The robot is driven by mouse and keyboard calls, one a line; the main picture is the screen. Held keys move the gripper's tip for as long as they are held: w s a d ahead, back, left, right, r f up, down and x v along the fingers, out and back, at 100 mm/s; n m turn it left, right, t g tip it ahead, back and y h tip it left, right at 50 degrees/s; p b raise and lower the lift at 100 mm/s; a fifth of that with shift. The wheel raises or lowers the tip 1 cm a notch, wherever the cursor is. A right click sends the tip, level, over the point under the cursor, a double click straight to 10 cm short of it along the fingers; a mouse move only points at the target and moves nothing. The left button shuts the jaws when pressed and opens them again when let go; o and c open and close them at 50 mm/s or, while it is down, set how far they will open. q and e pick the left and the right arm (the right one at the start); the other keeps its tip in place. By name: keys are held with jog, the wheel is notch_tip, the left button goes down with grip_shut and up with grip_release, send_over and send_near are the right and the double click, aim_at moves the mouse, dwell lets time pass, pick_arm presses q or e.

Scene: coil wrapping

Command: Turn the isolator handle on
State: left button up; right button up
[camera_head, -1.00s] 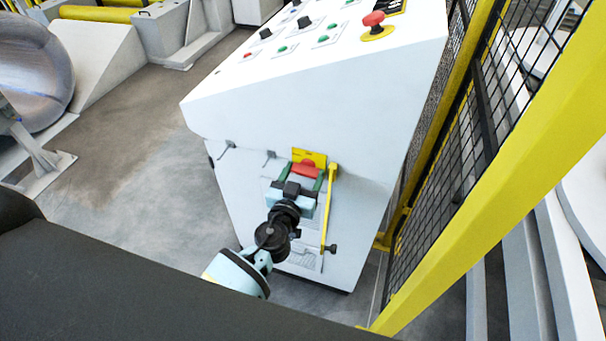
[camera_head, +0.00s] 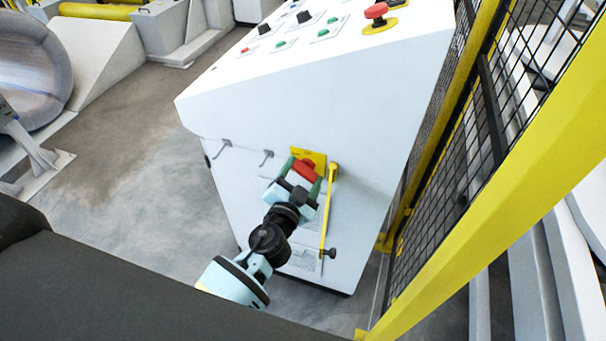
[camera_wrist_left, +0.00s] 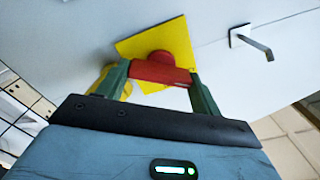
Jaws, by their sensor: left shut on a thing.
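The isolator handle (camera_head: 305,170) is a red bar on a yellow plate (camera_head: 319,158), on the front face of a white control cabinet (camera_head: 330,110). My left gripper (camera_head: 302,176) reaches it from below, with one green finger on each side of the bar. In the left wrist view the red handle (camera_wrist_left: 160,71) lies between the green fingertips (camera_wrist_left: 158,82), which are shut on its two ends. The handle sits tilted in the head view, its right end lower. The gripper covers part of the cabinet face below. My right gripper is not in view.
A thin yellow bar (camera_head: 329,215) hangs just right of the handle. A red mushroom button (camera_head: 376,11) stands on the cabinet top. A yellow-framed mesh fence (camera_head: 455,195) stands close on the right. The floor at left is clear.

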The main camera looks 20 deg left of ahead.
pick_arm(q)
jog(key=m, duration=0.5)
jog(key=shift+m, duration=0.3)
jog(key=m, duration=0.5)
jog(key=shift+f, duration=0.1)
jog(key=shift+m, duration=0.4)
jog(key=o, duration=0.7)
jog(key=shift+d, duration=0.1)
